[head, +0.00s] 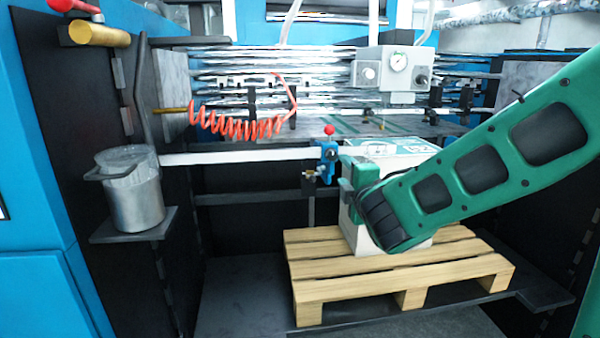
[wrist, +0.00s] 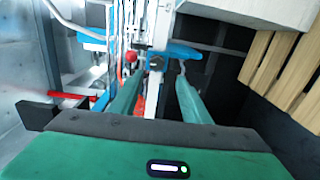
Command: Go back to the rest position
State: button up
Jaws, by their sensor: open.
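My gripper (wrist: 157,88) is open in the wrist view, with its two green fingers apart and nothing clearly held between them. A blue clamp with a red ball knob (wrist: 130,57) shows beyond the fingertips. In the head view my green arm reaches in from the right, and my gripper (head: 347,178) is just right of the blue clamp (head: 328,160) on the white bar. Whether a finger touches the clamp cannot be told. My arm hides part of the white box behind it.
A white box (head: 400,147) with a green-and-white top stands on a wooden pallet (head: 320,290) under my arm. A metal can (head: 134,195) stands on a small shelf at the left. A red coiled hose (head: 235,124) hangs before the rolls. A gauge box (head: 395,68) is above.

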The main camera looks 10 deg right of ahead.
jog(key=s+d+f+m+g+h, duration=0.2)
jog(key=s+d+f+m+g, duration=0.4)
jog(key=d, duration=0.4)
jog(key=s+d+f+m+g+h, duration=0.35)
jog(key=s+d+f+m, duration=0.25)
jog(key=s+d+m, duration=0.3)
jog(key=s+f+m+g+y, duration=0.2)
jog(key=s+m+g, duration=0.2)
jog(key=s, duration=0.8)
jog(key=s+a+f+m+g+y, duration=0.1)
jog(key=s+f+m+g+y, duration=0.1)
jog(key=s, duration=1)
jog(key=m+g+y, duration=0.1)
jog(key=m+g, duration=0.1)
jog(key=m, duration=0.1)
jog(key=shift+s+y, duration=0.2)
jog(key=shift+y, duration=0.15)
jog(key=shift+a, duration=0.1)
jog(key=shift+w+f+g, duration=0.25)
jog(key=shift+w, duration=0.4)
